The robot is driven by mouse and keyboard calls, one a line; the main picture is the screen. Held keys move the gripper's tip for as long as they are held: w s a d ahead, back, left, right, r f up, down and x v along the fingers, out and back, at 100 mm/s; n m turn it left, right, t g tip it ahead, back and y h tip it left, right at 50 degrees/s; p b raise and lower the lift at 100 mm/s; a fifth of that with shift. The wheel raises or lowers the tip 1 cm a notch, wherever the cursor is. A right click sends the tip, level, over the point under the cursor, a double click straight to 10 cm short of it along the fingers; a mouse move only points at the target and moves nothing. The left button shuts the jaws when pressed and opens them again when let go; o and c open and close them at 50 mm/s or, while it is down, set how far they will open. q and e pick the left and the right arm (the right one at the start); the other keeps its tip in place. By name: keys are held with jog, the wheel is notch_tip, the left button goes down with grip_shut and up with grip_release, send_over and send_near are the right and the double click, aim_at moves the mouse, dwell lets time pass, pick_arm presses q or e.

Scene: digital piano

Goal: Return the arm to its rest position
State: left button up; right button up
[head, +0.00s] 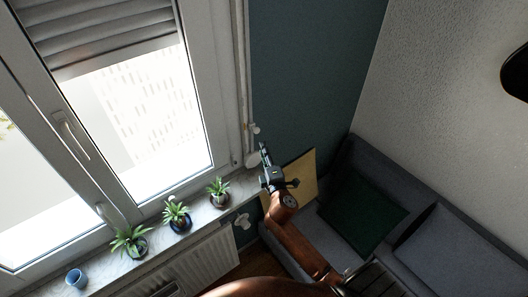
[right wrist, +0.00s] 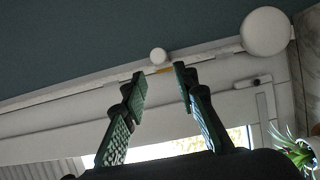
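My right arm reaches up from the bottom of the head view, with its gripper (head: 266,158) in front of the window-side wall, near the right end of the sill. In the right wrist view the two fingers of my right gripper (right wrist: 160,80) stand apart with nothing between them. My left gripper is in neither view. No digital piano shows in these frames.
A white window (head: 190,45) and a sill (head: 150,250) with several potted plants (head: 218,190) and a blue cup (head: 76,278) are at left. A grey sofa (head: 455,245) with a green cushion (head: 362,215) is at right. A yellowish panel (head: 304,172) stands beside my gripper.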

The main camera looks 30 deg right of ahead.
dwell(0.4)
jog(key=s+f+m+g+y+b, duration=0.1)
jog(key=s+f+m+g+b, duration=0.15)
jog(key=f, duration=1.85)
jog(key=s+f+m+g+y+b, duration=0.15)
jog(key=s+f+g+b, duration=0.25)
jog(key=f, duration=1.6)
jog(key=s+f+m+g+y+b, duration=0.1)
jog(key=s+f+g, duration=0.1)
jog(key=s+f, duration=0.7)
jog(key=s+f+m+g+b, duration=0.15)
jog(key=s+f, duration=0.25)
jog(key=f, duration=0.8)
jog(key=s+a+f+m+g+b, duration=0.2)
jog(key=s+f, duration=0.6)
jog(key=s, duration=0.4)
jog(key=s+a+f+m+g+y+b, duration=0.1)
jog(key=s+a+f+m+g+b, duration=0.1)
jog(key=s+f, duration=0.6)
jog(key=s+a+f+m+g+y+b, duration=0.1)
jog(key=s+f, duration=0.7)
jog(key=s, duration=0.9)
jog(key=shift+s+a+f+m+g+b, duration=0.3)
jog(key=shift+a+m+g+b, duration=0.3)
jog(key=shift+m+b, duration=0.15)
